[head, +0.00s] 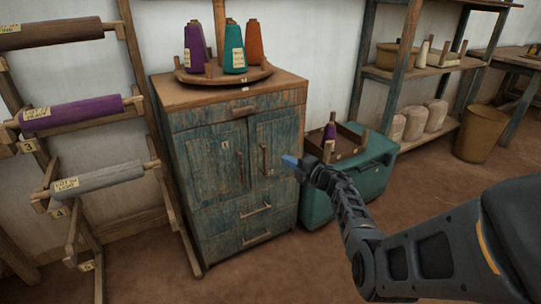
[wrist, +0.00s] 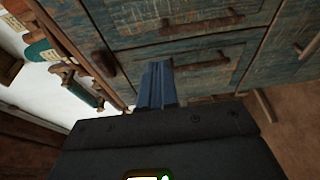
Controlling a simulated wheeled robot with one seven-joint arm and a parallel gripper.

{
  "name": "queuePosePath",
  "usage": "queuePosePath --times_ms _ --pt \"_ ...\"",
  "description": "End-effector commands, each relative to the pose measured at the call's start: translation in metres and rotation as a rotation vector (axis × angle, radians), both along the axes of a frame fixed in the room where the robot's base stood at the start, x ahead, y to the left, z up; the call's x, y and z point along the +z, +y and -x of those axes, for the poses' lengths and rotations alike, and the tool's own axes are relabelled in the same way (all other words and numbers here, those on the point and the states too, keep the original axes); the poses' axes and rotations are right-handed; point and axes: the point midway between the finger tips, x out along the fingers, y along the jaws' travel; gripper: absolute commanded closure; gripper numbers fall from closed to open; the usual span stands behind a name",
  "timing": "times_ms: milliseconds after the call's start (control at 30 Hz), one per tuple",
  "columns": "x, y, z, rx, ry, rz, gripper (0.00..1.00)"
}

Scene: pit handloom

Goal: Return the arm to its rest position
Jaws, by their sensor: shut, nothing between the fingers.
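My gripper (head: 291,161) is at the end of my arm, which reaches in from the right of the head view. Its blue fingers are closed together and hold nothing. In the head view it appears in front of the right edge of the blue-green wooden cabinet (head: 222,165). In the wrist view the shut fingers (wrist: 158,82) point toward the cabinet front (wrist: 215,60). I cannot tell the exact gap between the fingertips and the cabinet.
A round wooden tray (head: 205,78) with purple, teal and orange cones stands on the cabinet. A teal chest (head: 370,180) stands just behind my gripper. A roll rack (head: 75,180) is at left, shelves (head: 420,75) and a bin (head: 480,133) at right. The front floor is clear.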

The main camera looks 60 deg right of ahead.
Motion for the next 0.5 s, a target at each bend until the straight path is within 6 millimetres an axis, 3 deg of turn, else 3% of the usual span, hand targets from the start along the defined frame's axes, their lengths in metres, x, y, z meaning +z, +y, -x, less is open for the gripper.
queuePosePath --times_ms 333,433,500 --pt "-0.001 0.005 0.002 0.002 -0.004 -0.006 1.0" --pt "-0.007 0.027 -0.002 0.008 -0.022 -0.032 1.0" --pt "-0.011 0.055 -0.005 0.014 -0.048 -0.064 1.0"
